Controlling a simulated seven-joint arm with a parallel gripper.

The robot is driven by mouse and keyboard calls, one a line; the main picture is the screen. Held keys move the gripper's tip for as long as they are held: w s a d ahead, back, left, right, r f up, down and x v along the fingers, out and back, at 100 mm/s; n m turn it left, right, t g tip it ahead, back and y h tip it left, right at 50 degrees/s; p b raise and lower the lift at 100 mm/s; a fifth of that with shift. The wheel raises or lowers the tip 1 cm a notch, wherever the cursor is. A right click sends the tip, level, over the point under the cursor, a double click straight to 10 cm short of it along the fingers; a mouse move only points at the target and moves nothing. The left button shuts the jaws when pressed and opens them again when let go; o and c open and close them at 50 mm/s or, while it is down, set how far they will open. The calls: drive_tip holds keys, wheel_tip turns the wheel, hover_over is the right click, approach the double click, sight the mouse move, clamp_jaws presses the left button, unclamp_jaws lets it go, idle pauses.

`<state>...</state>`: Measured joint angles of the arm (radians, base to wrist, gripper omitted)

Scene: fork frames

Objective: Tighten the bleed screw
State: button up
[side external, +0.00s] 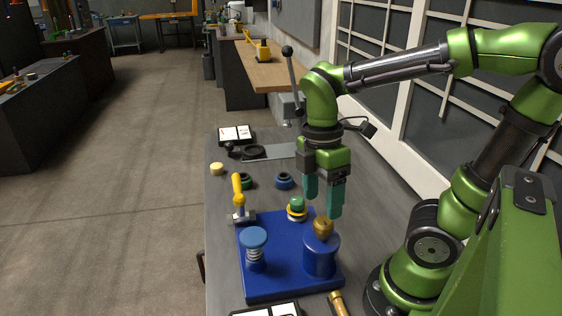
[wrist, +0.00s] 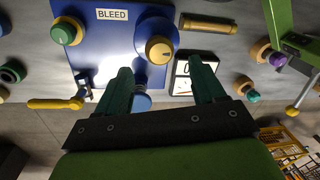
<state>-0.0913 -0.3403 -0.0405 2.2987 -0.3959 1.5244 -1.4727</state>
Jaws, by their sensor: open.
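A blue base plate (side external: 262,276) carries a blue cylinder (side external: 319,258) topped by a brass knob (side external: 322,227). In the wrist view the brass knob (wrist: 158,49) lies just beyond my fingertips, with a white BLEED label (wrist: 112,15) beside it. A green-topped knob with a brass ring (side external: 297,207) stands at the plate's back; it also shows in the wrist view (wrist: 65,30). A blue knob on a spring (side external: 254,240) stands at the front left. I cannot tell which part the label names. My gripper (side external: 323,206) is open and empty, pointing down above the brass knob.
A yellow-handled lever (side external: 238,188) stands at the plate's left edge. A gauge (wrist: 195,75) and a brass cylinder (wrist: 208,24) lie beside the plate. The wall is on the right.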

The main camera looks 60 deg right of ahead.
sight(322, 221)
drive_tip(key=shift+s+a+f, duration=0.1)
drive_tip(key=shift+s+f, duration=0.05)
drive_tip(key=shift+f, duration=1.2)
drive_tip(key=shift+s+a+f, duration=0.1)
drive_tip(key=shift+s+f, duration=0.05)
drive_tip(key=shift+f, duration=1.2)
drive_tip(key=c, duration=1.1)
drive_tip(key=shift+m, duration=0.3)
